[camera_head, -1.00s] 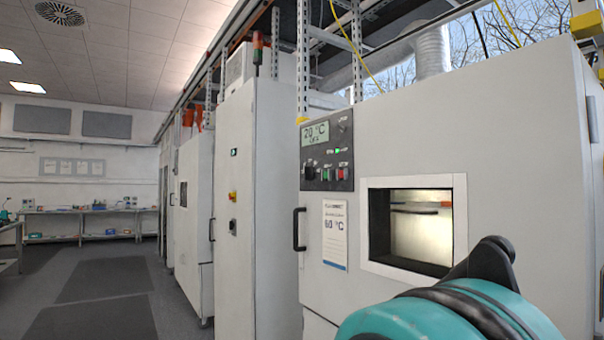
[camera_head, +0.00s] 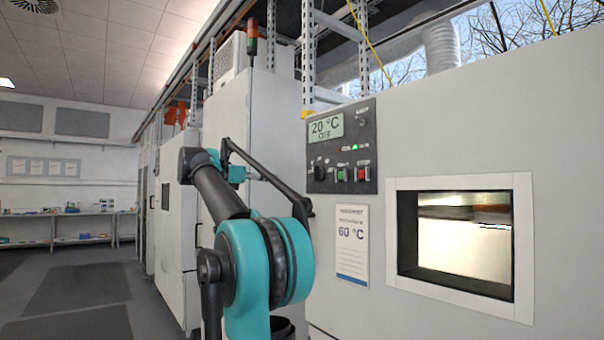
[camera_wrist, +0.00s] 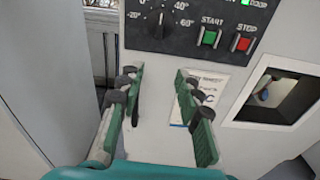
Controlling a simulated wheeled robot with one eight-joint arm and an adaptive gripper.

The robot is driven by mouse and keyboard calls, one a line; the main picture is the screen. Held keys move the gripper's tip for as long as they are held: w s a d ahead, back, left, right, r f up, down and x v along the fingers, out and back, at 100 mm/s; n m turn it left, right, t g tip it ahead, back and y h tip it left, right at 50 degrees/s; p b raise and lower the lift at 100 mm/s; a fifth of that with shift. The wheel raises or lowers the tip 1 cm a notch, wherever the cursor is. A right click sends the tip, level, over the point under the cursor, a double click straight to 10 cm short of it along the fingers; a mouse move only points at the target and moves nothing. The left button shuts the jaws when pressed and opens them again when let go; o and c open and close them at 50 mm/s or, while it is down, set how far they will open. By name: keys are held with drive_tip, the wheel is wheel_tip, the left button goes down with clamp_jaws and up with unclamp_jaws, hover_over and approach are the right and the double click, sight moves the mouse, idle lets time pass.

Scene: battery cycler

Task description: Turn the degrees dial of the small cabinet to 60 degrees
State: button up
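The small cabinet's black control panel (camera_head: 345,145) shows in the head view, with a display (camera_head: 326,127) reading 20 °C and OFF. The degrees dial (camera_head: 320,173) is the black knob at the panel's lower left. In the wrist view the dial (camera_wrist: 158,23) is at the top centre, with marks from -20 to 60 around it.
A green START button (camera_wrist: 210,37) and a red STOP button (camera_wrist: 243,44) are right of the dial. A 60 °C label (camera_head: 352,243) is below the panel. The chamber window (camera_head: 465,242) is at the right. Tall grey cabinets (camera_head: 228,115) stand to the left.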

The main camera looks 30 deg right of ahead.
wheel_tip(320, 180, up, 4)
drive_tip(key=f, duration=0.1)
approach(313, 170)
drive_tip(key=shift+n+h, duration=0.3)
drive_tip(key=shift+h, duration=0.1)
drive_tip(key=d, duration=0.8)
drive_tip(key=shift+w+d+f, duration=0.15)
drive_tip(key=shift+w+d, duration=0.15)
drive_tip(key=shift+w, duration=0.1)
drive_tip(key=shift+c, duration=0.4)
clamp_jaws()
